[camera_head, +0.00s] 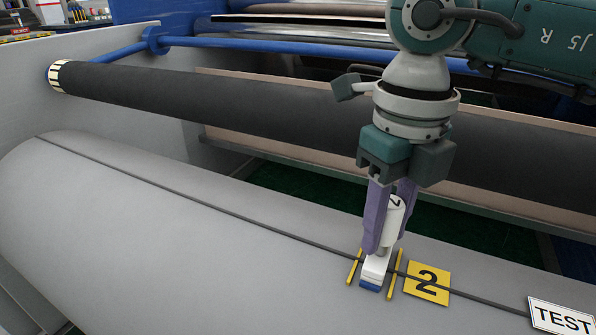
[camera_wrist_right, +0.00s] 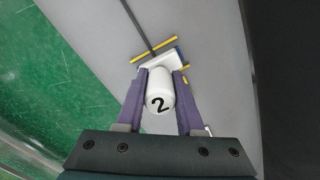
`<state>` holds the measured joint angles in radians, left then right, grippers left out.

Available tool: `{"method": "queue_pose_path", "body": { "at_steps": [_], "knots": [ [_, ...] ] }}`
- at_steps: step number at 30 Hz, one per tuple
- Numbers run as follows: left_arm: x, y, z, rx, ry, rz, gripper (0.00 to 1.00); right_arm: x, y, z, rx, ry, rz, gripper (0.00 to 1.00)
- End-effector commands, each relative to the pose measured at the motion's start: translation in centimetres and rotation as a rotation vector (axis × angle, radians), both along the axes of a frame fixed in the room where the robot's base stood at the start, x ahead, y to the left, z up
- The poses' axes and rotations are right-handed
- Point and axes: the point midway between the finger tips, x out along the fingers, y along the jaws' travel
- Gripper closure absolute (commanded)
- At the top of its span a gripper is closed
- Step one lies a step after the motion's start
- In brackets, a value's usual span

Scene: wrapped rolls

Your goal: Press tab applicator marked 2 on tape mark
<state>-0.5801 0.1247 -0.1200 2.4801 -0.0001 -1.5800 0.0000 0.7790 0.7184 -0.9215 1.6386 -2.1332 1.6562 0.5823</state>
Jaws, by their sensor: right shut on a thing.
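The tab applicator (camera_head: 397,212) is a white cylinder with a wide white foot and a blue edge. In the right wrist view its end shows a black 2 (camera_wrist_right: 159,103). My right gripper (camera_head: 385,225) has purple fingers shut on it and holds it roughly upright, foot down. The foot is at the dark tape line (camera_head: 200,196) on the grey roll (camera_head: 150,240), between two yellow marks (camera_head: 395,275). I cannot tell whether the foot touches the roll. A yellow plate marked 2 (camera_head: 427,283) lies just right of the marks. My left gripper is not in view.
A white TEST label (camera_head: 561,318) is on the roll at the lower right. A long dark roller (camera_head: 200,110) runs behind the grey roll, with a blue bar (camera_head: 260,47) beyond it. A grey side wall (camera_head: 110,75) stands at the left.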

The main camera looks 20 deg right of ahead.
Motion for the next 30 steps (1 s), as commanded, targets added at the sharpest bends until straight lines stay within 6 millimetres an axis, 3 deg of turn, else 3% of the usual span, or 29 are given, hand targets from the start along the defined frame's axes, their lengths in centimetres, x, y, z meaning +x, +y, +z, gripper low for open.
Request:
{"method": "queue_pose_path", "body": {
  "at_steps": [25,30],
  "knots": [
    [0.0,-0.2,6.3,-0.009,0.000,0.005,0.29,0.0,-0.1,7.4,-0.002,0.001,-0.001,1.00],
    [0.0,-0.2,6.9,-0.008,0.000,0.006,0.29,0.0,0.0,8.0,-0.001,0.001,-0.001,1.00]
  ]
}}
